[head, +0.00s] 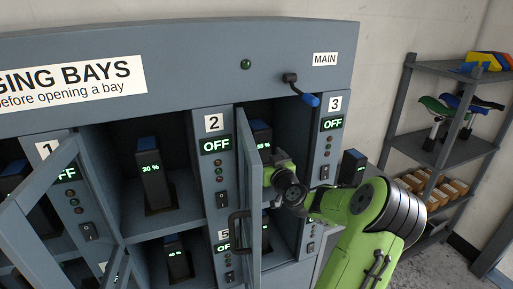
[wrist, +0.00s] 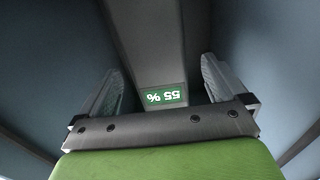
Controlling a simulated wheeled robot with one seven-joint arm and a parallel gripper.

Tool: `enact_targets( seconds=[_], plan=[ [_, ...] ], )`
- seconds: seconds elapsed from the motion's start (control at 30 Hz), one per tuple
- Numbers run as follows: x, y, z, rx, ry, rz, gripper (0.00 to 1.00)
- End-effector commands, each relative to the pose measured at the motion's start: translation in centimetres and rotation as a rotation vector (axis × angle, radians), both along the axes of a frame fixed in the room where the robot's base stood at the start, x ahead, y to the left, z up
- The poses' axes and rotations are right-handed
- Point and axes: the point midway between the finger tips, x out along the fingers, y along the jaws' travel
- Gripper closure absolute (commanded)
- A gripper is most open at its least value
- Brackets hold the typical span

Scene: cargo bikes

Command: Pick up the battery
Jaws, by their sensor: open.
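A dark battery with a display reading 55 % (head: 260,124) stands in the open upper bay beside the number 3 panel. The open door and my wrist partly hide it in the head view. In the wrist view the battery (wrist: 145,40) lies between my gripper's fingers (wrist: 160,82), its display upside down. The fingers are apart, one on each side, with visible gaps to the battery. My fingertips are hidden in the head view.
The bay's open door (head: 250,190) stands left of my wrist. A lever (head: 300,90) marked MAIN is above. Panels 2 and 3 read OFF. Shelves (head: 440,155) stand at right.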

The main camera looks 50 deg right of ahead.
Motion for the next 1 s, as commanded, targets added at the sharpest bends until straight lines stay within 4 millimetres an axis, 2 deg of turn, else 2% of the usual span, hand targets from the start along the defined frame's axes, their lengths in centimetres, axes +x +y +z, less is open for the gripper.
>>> enact_targets(
  seconds=[0.4,0.67,1.0],
  plan=[
    [5.5,-3.4,0.4,0.002,-0.002,0.001,0.01],
    [6.0,-3.8,0.1,0.001,0.001,-0.001,0.01],
    [5.9,-3.8,0.1,0.001,0.001,-0.001,0.52]
  ],
)
